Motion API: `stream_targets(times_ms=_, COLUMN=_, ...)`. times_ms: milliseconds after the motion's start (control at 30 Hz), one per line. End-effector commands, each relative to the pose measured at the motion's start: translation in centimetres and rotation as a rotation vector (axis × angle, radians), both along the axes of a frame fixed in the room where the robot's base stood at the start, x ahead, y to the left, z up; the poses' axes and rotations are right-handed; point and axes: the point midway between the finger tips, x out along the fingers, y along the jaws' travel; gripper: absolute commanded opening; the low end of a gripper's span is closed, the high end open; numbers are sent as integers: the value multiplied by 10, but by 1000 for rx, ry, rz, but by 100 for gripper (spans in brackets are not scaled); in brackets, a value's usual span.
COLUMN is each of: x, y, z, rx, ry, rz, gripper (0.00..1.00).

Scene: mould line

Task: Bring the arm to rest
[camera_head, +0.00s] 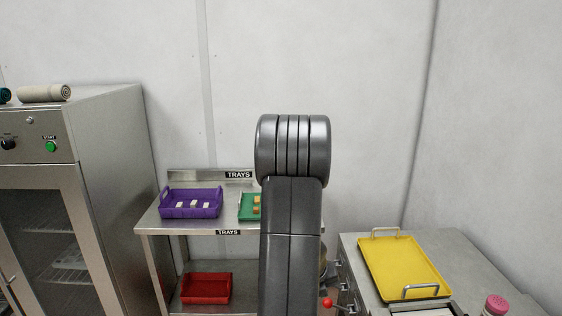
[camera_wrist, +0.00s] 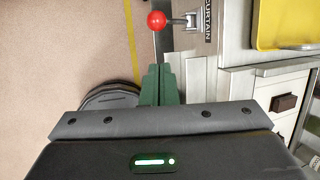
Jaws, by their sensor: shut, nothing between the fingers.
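My arm (camera_head: 290,230) rises upright in the middle of the head view, with its dark grey rounded joint at the top. My gripper (camera_wrist: 159,72) shows in the wrist view as two dark green fingers side by side, closed together with nothing held. The gripper is hidden in the head view. In the wrist view a red ball knob (camera_wrist: 156,19) on a lever appears just beyond the fingertips; whether it is near or far from them I cannot tell.
A steel shelf marked TRAYS holds a purple tray (camera_head: 191,213) and a green tray (camera_head: 247,206), with a red tray (camera_head: 206,288) below. A steel cabinet (camera_head: 110,190) stands left. A yellow tray (camera_head: 403,268) lies on the right counter, beside a pink-capped container (camera_head: 496,304).

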Motion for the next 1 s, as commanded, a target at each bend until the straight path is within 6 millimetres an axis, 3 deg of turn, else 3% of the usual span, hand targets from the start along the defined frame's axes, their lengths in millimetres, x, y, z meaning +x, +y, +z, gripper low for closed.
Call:
stream_targets(times_ms=33, x=-2, y=3, z=9, rx=1, ry=-3, rz=1, gripper=0)
stream_targets(times_ms=100, x=1, y=-3, z=-13, rx=0, ry=5, rz=-1, gripper=0)
stream_targets(times_ms=567, x=27, y=-27, z=-95, rx=0, ry=3, rz=-1, gripper=0)
stream_targets(times_ms=1000, x=30, y=-25, z=-129, rx=-41, ry=0, rz=1, gripper=0)
